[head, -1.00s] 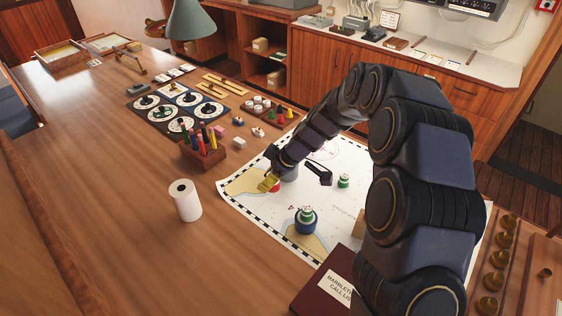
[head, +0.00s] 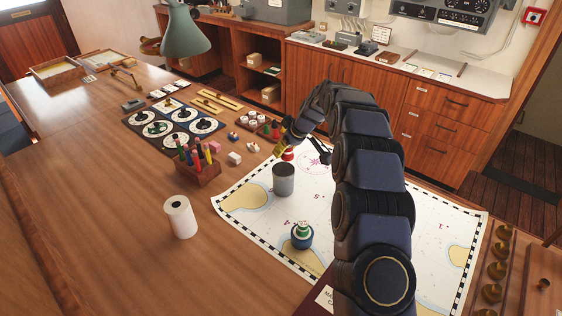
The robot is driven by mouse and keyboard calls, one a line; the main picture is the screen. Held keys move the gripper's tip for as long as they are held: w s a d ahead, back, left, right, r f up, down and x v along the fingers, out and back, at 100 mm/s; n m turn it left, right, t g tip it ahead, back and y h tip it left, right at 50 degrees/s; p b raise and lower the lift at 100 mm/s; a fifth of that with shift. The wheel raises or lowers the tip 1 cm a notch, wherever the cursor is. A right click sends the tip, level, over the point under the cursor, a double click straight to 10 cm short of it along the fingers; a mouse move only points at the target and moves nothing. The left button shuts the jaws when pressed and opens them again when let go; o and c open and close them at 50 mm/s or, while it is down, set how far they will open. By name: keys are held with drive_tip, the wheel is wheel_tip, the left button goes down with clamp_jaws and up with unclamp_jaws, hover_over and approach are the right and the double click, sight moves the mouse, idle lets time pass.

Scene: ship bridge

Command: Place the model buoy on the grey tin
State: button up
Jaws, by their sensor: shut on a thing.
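My gripper (head: 284,149) has yellow fingers and is shut on a small red model buoy (head: 288,154). The arm partly hides their contact. The grey tin (head: 283,182) stands upright on the chart, with a dark top and nothing seen on it. The buoy shows just above and beyond the tin's top in the head view, apart from it. A green and white buoy (head: 302,228) sits on a blue tin (head: 301,241) nearer the camera.
The chart (head: 248,222) lies on the wooden desk. A pen holder (head: 199,172) and a white paper roll (head: 180,217) stand to the left. Small blocks and dial cards lie behind. My arm covers the chart's middle right.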

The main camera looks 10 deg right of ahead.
hover_over(278, 165)
drive_tip(key=f, duration=0.4)
drive_tip(key=s+f, duration=0.1)
drive_tip(key=f, duration=0.1)
drive_tip(key=shift+d+f, duration=0.3)
drive_tip(key=shift+d, duration=0.05)
drive_tip(key=shift+f, duration=1.5)
drive_tip(key=o, duration=0.8)
drive_tip(key=shift+f, duration=0.1)
drive_tip(key=shift+o, duration=0.2)
